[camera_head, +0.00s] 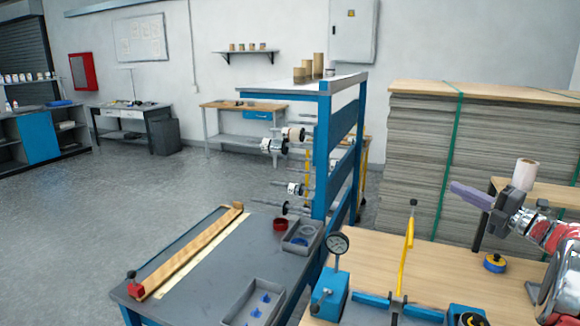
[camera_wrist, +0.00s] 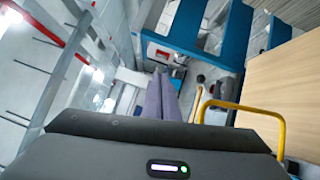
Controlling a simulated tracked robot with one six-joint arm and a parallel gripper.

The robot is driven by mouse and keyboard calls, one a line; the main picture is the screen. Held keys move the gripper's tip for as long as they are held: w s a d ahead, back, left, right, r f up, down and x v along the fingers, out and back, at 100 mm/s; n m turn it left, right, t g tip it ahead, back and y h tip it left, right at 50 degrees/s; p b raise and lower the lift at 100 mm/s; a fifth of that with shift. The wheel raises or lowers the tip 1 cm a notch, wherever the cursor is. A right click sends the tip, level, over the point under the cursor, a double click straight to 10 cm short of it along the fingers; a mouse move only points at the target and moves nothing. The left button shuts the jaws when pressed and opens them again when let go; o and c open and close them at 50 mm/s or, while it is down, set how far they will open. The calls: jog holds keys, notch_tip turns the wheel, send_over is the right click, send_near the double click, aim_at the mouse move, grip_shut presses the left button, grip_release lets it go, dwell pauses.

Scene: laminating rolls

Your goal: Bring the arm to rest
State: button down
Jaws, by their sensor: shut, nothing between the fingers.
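My gripper (camera_head: 472,196) shows at the right of the head view, with its purple fingers pointing left above the wooden bench (camera_head: 455,264). The fingers are closed together and hold nothing. In the wrist view the purple fingers of my gripper (camera_wrist: 160,97) lie side by side at the middle. The arm comes in from the right edge of the head view, and most of it is outside the picture.
A blue tape roll (camera_head: 495,263) lies under the arm. A white roll (camera_head: 525,174) stands behind the gripper. A blue rack (camera_head: 322,160) and a tall sheet stack (camera_head: 415,165) stand behind.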

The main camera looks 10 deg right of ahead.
jog(key=s+a+f+n+g+h, duration=0.1)
jog(key=a+f+n+g, duration=0.1)
jog(key=f+n, duration=0.35)
jog(key=s+a+f+n+g, duration=0.1)
jog(key=s+f+n+g, duration=0.1)
jog(key=f+n, duration=0.4)
jog(key=s+a+f+n+g+h, duration=0.1)
jog(key=s+a+f+n+g, duration=0.45)
jog(key=a+n, duration=0.35)
jog(key=s+a+r+n+g+h, duration=0.1)
jog(key=s+a+r+n+h, duration=0.1)
jog(key=s+a+n, duration=1.1)
jog(key=s+a+r+n+g+h, duration=0.1)
jog(key=s+a+n+h, duration=0.3)
jog(key=s+a+n, duration=0.9)
jog(key=shift+s+a+r, duration=0.2)
jog(key=shift+a+r, duration=0.25)
jog(key=shift+a, duration=0.45)
